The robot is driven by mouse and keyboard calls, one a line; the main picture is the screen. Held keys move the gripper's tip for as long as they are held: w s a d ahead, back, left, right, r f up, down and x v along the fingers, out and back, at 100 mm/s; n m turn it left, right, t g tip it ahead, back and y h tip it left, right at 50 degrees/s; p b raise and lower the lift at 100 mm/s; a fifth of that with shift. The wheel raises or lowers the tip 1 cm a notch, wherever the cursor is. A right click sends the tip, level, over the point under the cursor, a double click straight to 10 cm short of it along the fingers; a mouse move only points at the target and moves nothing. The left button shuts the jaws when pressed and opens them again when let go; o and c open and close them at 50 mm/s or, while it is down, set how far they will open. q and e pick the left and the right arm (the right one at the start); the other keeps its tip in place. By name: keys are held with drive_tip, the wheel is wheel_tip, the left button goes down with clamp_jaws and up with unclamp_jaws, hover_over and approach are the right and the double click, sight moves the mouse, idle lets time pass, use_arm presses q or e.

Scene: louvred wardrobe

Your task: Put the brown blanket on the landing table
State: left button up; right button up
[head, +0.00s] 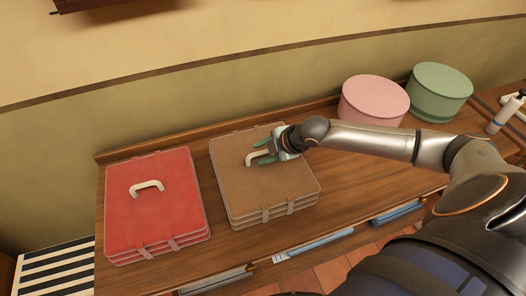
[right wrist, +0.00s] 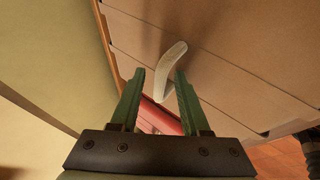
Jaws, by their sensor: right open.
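The brown blanket (head: 285,195) lies folded and strapped, with a cream handle (head: 257,155) on top, on the wooden table (head: 330,200) in the head view. My right gripper (head: 264,150) is over it, with its green fingers open on either side of the handle. In the right wrist view the brown blanket (right wrist: 230,60) fills the upper right, and the cream handle (right wrist: 170,70) stands between and just beyond the open fingertips (right wrist: 160,75). I cannot tell whether the fingers touch the handle. My left gripper is not in view.
A red folded bundle (head: 150,205) with a cream handle lies left of the brown one. A pink round box (head: 374,102) and a green round box (head: 440,92) stand at the back right. A white bottle (head: 505,112) is at the far right. Bare tabletop lies right of the brown blanket.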

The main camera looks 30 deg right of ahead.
drive_tip(key=v, duration=1.2)
drive_tip(key=shift+p, duration=0.3)
drive_tip(key=shift+r, duration=0.1)
